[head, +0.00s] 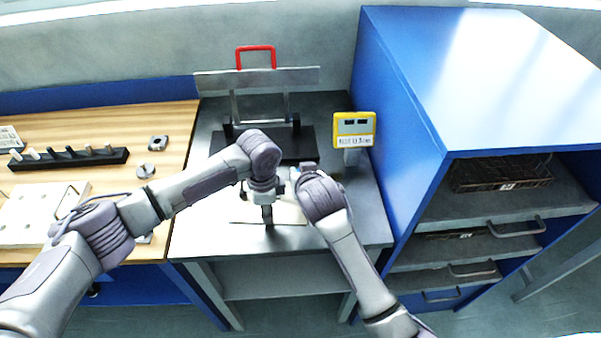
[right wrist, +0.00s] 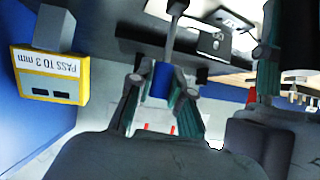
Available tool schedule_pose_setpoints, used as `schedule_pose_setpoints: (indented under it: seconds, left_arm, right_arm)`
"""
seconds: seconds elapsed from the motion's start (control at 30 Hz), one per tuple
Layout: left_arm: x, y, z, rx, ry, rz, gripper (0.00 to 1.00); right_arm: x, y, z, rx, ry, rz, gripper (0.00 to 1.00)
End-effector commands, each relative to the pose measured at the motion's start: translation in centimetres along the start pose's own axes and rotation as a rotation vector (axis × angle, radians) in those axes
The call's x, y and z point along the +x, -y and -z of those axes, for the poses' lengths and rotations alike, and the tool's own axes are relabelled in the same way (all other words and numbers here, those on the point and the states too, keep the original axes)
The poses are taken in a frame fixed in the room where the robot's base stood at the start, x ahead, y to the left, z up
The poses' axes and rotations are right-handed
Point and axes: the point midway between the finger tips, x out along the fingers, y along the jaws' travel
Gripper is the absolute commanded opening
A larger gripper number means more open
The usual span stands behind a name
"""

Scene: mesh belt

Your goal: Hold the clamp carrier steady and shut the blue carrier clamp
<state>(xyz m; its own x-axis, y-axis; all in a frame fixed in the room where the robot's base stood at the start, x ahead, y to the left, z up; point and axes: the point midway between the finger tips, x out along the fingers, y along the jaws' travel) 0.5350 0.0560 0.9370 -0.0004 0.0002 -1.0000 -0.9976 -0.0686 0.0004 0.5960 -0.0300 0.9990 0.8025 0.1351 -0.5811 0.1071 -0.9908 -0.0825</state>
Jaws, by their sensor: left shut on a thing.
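In the head view my left gripper (head: 267,213) points down over the front of the grey metal bench. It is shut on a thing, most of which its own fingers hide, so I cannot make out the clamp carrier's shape. My right gripper (head: 290,187) comes in from the right, close beside it, its fingers mostly hidden there. In the right wrist view the two fingers of my right gripper (right wrist: 162,88) stand on either side of a small blue piece (right wrist: 161,80), which looks like part of the blue carrier clamp. A metal rod (right wrist: 175,32) lines up with it. I cannot tell whether the fingers touch the blue piece.
A yellow gauge box (head: 353,126) stands at the bench's right. Behind is a black base and a metal bar with a red handle (head: 256,50). A blue cabinet (head: 395,110) with drawers closes off the right. A wooden bench (head: 60,120) with a black peg rack lies left.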

Motion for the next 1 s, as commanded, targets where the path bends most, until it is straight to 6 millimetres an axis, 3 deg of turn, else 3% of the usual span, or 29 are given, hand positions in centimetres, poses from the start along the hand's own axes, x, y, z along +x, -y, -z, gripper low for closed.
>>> schedule_pose_setpoints:
  seconds: [0.03,0.13,0.53,1.0]
  left_arm:
    - [0.0,0.0,0.1,0.001,-0.003,0.001,0.0]
    - [0.0,0.0,0.1,0.0,-0.003,0.001,0.0]
    - [0.0,0.0,0.1,0.0,-0.002,0.001,0.0]
    - [0.0,0.0,0.1,0.0,-0.001,0.0,0.0]
  right_arm:
    - [0.0,0.0,-0.1,0.0,0.002,-0.001,0.3]
    - [0.0,-0.1,-0.1,0.0,0.001,-0.001,0.43]
    - [-0.9,0.0,0.0,0.001,-0.001,0.0,0.43]
    - [-10.0,0.1,0.0,0.001,-0.001,0.001,0.43]
